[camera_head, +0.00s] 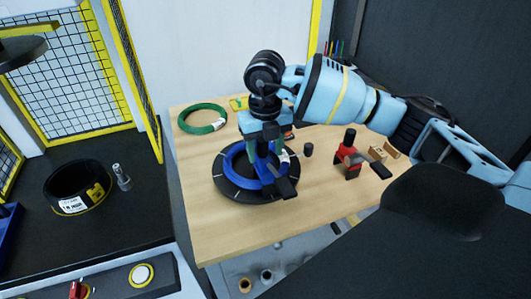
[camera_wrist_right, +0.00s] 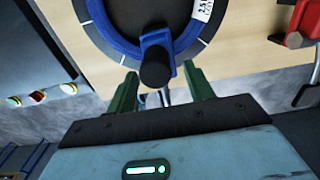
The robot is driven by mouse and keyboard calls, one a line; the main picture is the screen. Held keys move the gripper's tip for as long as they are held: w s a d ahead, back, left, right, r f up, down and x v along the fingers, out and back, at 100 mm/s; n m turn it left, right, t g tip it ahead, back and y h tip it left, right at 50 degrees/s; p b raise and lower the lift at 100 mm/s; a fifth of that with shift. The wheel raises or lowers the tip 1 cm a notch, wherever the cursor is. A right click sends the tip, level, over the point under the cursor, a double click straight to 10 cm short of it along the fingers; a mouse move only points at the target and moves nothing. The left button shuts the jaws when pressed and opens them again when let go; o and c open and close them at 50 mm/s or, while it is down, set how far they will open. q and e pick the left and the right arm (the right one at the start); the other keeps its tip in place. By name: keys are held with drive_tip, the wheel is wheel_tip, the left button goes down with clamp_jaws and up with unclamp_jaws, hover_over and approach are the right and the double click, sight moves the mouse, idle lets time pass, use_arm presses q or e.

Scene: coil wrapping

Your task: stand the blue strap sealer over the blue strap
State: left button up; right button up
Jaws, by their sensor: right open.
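The blue strap sealer (camera_head: 268,172), with black handle parts, stands at the near right part of the blue strap ring (camera_head: 231,160). The ring lies on a round black turntable (camera_head: 228,191) on the wooden table. In the right wrist view the sealer (camera_wrist_right: 152,40) straddles the blue ring (camera_wrist_right: 108,34), its black knob pointing at the camera. My right gripper (camera_head: 265,148) is above the sealer. In the wrist view its green fingers (camera_wrist_right: 160,72) are apart, one each side of the knob, with gaps visible. Whether the sealer's base is fully seated is hidden. My left gripper is not in view.
A red sealer (camera_head: 348,158) stands to the right on the table (camera_head: 240,238), near small wooden blocks (camera_head: 384,150). A green coil (camera_head: 202,118) lies at the back left. A black coil (camera_head: 76,188) lies on the left bench. The table's front is clear.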

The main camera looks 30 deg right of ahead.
sight(266, 160)
wheel_tip(266, 160, up, 12)
drive_tip(key=shift+f, duration=0.25)
drive_tip(key=shift+s+f, duration=0.1)
idle(0.5)
